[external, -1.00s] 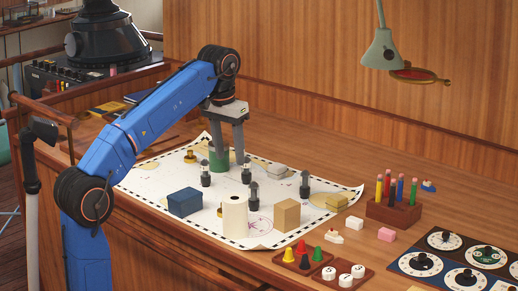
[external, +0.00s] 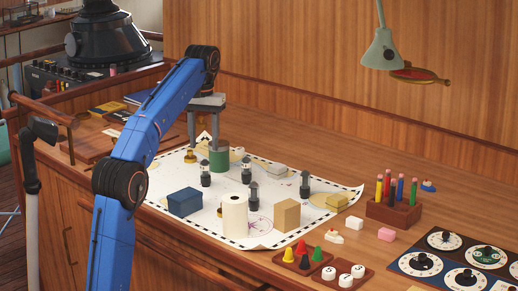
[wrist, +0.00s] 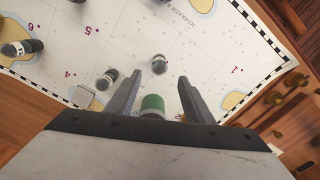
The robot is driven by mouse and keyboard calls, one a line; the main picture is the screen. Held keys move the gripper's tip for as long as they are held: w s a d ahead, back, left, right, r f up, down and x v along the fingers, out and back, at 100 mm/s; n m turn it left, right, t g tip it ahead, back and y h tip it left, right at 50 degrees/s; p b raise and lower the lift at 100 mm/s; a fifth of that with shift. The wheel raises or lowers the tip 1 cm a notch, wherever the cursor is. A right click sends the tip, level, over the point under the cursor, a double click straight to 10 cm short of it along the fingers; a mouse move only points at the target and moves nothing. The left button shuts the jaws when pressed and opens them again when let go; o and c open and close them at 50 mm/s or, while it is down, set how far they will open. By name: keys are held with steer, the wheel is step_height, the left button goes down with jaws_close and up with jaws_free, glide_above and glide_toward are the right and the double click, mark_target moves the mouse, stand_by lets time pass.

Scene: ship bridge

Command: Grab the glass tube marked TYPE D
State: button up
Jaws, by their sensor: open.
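Several small glass tubes with black ends stand on the white chart: one at the left (external: 205,174), one in the middle (external: 246,172), one nearer the front (external: 254,193) and one to the right (external: 305,185). Their markings are too small to read, so I cannot tell which is TYPE D. My gripper (external: 207,140) is open and empty above the chart's back-left part, close to a green cylinder (external: 219,160). In the wrist view the fingers (wrist: 160,76) are apart; a tube (wrist: 159,64) shows beyond their tips, and another (wrist: 107,79) lies to the left.
The green cylinder also shows between the finger bases in the wrist view (wrist: 152,105). A blue box (external: 184,202), a white roll (external: 234,215) and a tan block (external: 286,215) stand along the chart's front. A pencil rack (external: 394,212) is at right.

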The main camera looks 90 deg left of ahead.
mark_target(205, 175)
steer(key=shift+d+f, duration=0.2)
steer(key=shift+f, duration=5.75)
steer(key=c, duration=1.1)
